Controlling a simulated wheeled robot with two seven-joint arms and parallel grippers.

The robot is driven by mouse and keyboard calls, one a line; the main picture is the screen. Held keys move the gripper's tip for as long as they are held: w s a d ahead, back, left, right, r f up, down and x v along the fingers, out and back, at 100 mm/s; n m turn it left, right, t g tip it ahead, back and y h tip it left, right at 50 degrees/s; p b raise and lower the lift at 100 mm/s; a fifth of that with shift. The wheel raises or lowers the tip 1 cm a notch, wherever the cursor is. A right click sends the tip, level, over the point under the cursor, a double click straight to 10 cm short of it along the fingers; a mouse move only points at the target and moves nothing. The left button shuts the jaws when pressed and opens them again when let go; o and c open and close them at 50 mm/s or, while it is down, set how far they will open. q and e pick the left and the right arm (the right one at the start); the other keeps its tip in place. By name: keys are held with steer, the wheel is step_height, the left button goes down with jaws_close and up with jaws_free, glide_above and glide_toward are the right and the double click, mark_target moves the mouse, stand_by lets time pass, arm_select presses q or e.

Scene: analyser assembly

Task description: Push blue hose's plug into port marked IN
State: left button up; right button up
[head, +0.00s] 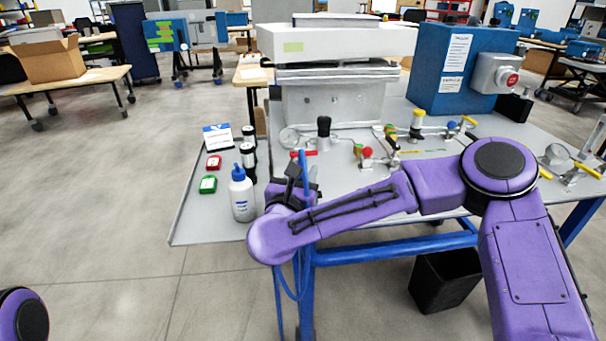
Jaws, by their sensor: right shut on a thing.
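My right gripper (293,180) is over the front left part of the grey table, partly hidden by my purple arm. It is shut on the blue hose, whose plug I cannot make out. The blue hose (303,163) rises beside the fingers and hangs in a loop below the table's front edge. The grey analyser (335,100) stands behind the gripper. I cannot make out a port marked IN; the gripper appears apart from the analyser. My left gripper is out of view; only a piece of that arm shows at the bottom left.
A white bottle with a blue cap (242,198) stands just left of the gripper. Red (213,162) and green (208,185) small boxes lie farther left on the table (190,225). Valves and fittings (366,156) crowd the middle. A blue cabinet (462,70) stands behind right.

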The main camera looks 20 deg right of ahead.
steer(key=shift+f+b, duration=0.4)
steer(key=o, duration=1.1)
steer(key=shift+o, duration=0.2)
